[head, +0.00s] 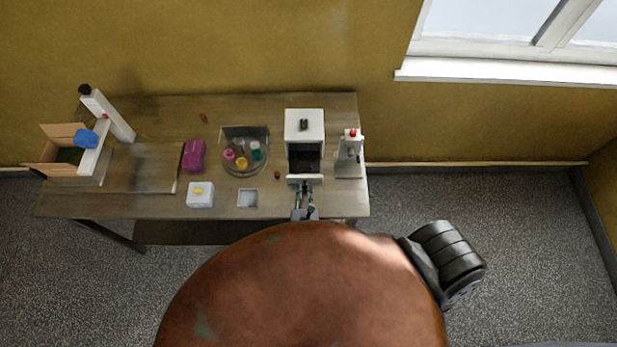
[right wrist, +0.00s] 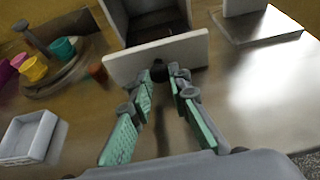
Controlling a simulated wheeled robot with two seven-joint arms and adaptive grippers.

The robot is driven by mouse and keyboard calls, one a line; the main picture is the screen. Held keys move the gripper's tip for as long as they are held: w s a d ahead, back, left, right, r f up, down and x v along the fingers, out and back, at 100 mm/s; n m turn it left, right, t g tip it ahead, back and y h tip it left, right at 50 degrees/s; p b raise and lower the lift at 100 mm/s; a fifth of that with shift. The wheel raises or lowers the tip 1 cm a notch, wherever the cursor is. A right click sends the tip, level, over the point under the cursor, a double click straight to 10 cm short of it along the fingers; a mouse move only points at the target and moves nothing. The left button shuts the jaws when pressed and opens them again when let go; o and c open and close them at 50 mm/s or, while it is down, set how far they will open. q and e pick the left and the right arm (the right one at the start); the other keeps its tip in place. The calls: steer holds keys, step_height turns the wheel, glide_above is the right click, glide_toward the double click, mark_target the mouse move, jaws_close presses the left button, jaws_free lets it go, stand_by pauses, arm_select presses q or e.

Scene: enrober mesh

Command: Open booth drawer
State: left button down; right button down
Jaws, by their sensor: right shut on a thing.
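The booth (head: 304,123) is a white box with a dark interior near the right end of the table. A white drawer front (head: 305,179) stands across the foot of its open face. The front also shows in the right wrist view (right wrist: 125,68), with a dark round knob (right wrist: 159,70) in its middle. My right gripper (head: 304,187) is in front of the booth. In the right wrist view its green-padded fingers (right wrist: 168,76) are shut on the knob. I cannot tell how far the drawer is out. My left gripper is not in view.
A round tray (head: 245,171) with coloured cups and a pink block (head: 193,155) are left of the booth. A white open box (head: 247,198) and a white box with a yellow top (head: 200,194) lie near the front edge. A white stand (head: 350,155) is close on the right.

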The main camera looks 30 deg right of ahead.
steer(key=s, duration=0.1)
steer(key=s+a, duration=0.1)
steer(key=s, duration=0.1)
steer(key=shift+a, duration=0.2)
steer(key=shift+s+a, duration=0.2)
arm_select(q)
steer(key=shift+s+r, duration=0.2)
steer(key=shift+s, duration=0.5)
arm_select(e)
steer(key=c, duration=1.8)
jaws_free()
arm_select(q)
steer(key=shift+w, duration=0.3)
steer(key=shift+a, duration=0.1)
